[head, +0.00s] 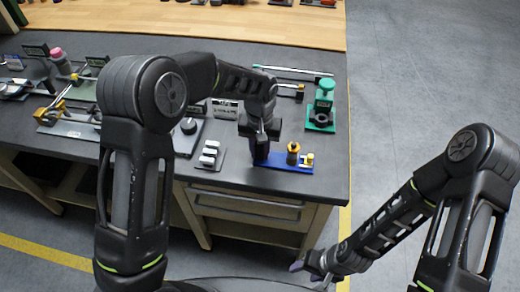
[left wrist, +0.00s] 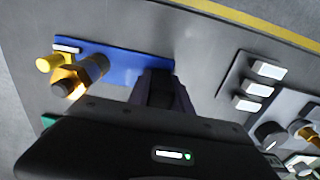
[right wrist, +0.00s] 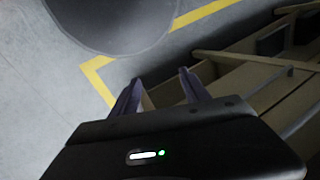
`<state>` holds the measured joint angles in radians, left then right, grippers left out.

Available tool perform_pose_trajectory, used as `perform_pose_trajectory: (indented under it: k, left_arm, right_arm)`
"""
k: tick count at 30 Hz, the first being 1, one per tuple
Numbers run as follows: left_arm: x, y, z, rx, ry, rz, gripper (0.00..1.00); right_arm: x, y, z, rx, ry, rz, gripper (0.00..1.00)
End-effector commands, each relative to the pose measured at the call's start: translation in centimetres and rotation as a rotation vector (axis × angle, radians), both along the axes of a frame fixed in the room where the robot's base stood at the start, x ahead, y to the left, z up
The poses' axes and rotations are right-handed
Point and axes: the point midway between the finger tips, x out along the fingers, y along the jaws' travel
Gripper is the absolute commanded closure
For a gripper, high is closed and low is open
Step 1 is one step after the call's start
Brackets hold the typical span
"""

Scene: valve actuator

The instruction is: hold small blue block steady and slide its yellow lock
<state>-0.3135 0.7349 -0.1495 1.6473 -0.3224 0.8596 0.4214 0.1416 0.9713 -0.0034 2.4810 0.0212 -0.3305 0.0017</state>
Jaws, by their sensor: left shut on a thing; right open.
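The small blue block (head: 285,166) lies flat near the table's front right corner. A brass fitting with a dark top (head: 293,153) stands on it, and the yellow lock (head: 309,159) sits at its right end. My left gripper (head: 261,157) is shut on the block's left end. In the left wrist view, the blue block (left wrist: 125,65) runs from between the fingers (left wrist: 158,85) to the brass fitting (left wrist: 80,77) and yellow lock (left wrist: 48,63). My right gripper (head: 314,268) is open and empty, below table height off the front edge. Its fingers (right wrist: 157,85) are apart in the right wrist view.
A green device (head: 322,107) stands behind the block. A panel with white switches (head: 209,156) and a dark knob (head: 189,125) are to the left. Drawers (head: 245,206) are under the table. Open floor (head: 430,70) lies to the right.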

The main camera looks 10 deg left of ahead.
Motion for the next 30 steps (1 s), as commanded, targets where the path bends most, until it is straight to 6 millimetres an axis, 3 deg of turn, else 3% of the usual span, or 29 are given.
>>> perform_pose_trajectory:
  k: [8, 15, 20, 23, 26, 29, 30]
  left_arm:
    - [-0.1, 0.0, -0.3, 0.000, 0.004, 0.000, 1.00]
    - [-0.3, 0.0, -0.5, 0.001, 0.008, 0.000, 1.00]
    - [-0.3, 0.0, -0.5, 0.002, 0.009, -0.001, 1.00]
    - [-0.3, 0.0, -0.5, 0.002, 0.010, -0.001, 1.00]
    - [-0.4, 0.0, -0.6, 0.002, 0.010, -0.001, 1.00]
    - [-0.4, 0.0, -0.6, 0.002, 0.011, -0.001, 1.00]
    - [-0.4, 0.0, -0.6, 0.002, 0.011, -0.001, 1.00]
  right_arm:
    - [0.0, 0.0, -0.1, 0.000, 0.000, 0.000, 0.46]
    - [0.2, 0.1, 0.0, 0.003, -0.001, 0.001, 0.65]
    - [2.0, 1.2, 1.1, 0.037, -0.008, 0.016, 0.78]
    - [4.5, 2.6, 3.0, 0.085, -0.016, 0.043, 0.86]
    - [7.9, 4.5, 6.4, 0.154, -0.031, 0.090, 0.94]
    - [11.6, 6.3, 11.6, 0.236, -0.059, 0.164, 1.00]
    - [12.9, 6.9, 14.1, 0.269, -0.074, 0.203, 1.00]
